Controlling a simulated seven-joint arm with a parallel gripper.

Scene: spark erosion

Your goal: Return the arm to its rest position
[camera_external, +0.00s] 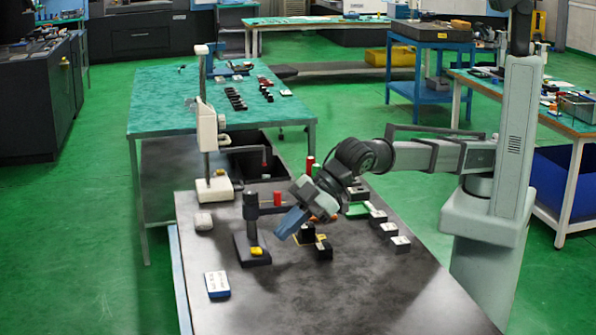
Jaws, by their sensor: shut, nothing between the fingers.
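My gripper (290,223), with blue fingers, is shut and empty. It is tilted, pointing down and to the left above the dark worktable (330,300). Its tips are between a black stand with a yellow part at its foot (254,249) on the left and a dark block (306,234) on the right. A black block with yellow on it (323,248) is just beside that one. My arm reaches in from the right, bent low over the table. Whether the fingertips touch anything cannot be told from this view.
A tall white gauge stand (212,188) rises at the back left of the table. Several black blocks with pale tops (400,243) and a green piece (357,210) lie under or near my arm. A white-and-blue box (217,284) lies front left. The front middle is clear.

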